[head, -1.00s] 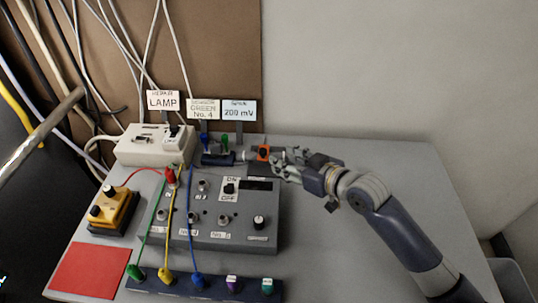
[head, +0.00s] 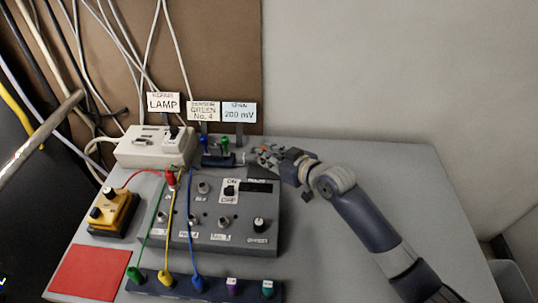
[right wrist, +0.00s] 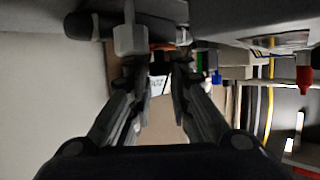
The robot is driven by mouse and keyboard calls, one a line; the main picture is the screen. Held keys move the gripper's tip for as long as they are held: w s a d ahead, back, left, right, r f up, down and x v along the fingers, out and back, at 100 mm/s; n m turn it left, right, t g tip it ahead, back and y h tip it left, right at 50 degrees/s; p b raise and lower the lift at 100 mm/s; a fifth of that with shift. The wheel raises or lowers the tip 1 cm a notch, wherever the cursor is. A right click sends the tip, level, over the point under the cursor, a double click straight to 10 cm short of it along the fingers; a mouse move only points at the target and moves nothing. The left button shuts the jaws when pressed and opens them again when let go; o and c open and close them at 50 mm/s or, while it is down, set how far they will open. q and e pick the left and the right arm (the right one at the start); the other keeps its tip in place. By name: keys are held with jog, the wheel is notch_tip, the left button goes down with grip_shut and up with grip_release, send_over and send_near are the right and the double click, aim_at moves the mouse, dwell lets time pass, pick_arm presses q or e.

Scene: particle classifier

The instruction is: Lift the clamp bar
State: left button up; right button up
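My right gripper (head: 262,157) is at the back of the table, just right of a small dark blue holder (head: 220,161) with blue and green plugs. A short pale bar end (head: 248,158) shows between holder and fingers; I take it for part of the clamp bar. The gripper covers most of the orange part there; a bit of orange (right wrist: 160,47) shows beyond the fingers in the right wrist view. There the two fingers of the right gripper (right wrist: 158,72) stand apart with a gap between them. I cannot tell whether they touch the bar. My left gripper is out of view.
A grey control box (head: 215,245) with knobs and cables fills the table's middle. A beige lamp unit (head: 150,148) and upright label cards (head: 203,111) stand at the back left. A yellow-black device (head: 112,214) and red mat (head: 90,272) lie left.

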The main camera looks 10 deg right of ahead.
grip_shut()
jog(key=shift+w+r+p, duration=0.1)
jog(key=shift+r+p, duration=0.25)
jog(key=shift+p, duration=0.35)
jog(key=r+g+p, duration=0.1)
jog(key=p, duration=0.2)
jog(key=w+r+m+g+p, duration=0.1)
jog(key=p, duration=0.2)
jog(key=shift+w+d+m+g, duration=0.2)
jog(key=shift+w+m+g, duration=0.1)
jog(key=shift+g, duration=0.1)
jog(key=shift+w+r+m+g+p, duration=0.3)
jog(key=shift+g+p, duration=0.2)
jog(key=shift+p, duration=0.1)
jog(key=shift+w+d+r+m+g+p, duration=0.15)
jog(key=shift+w+m+g+p, duration=0.35)
jog(key=shift+g, duration=0.3)
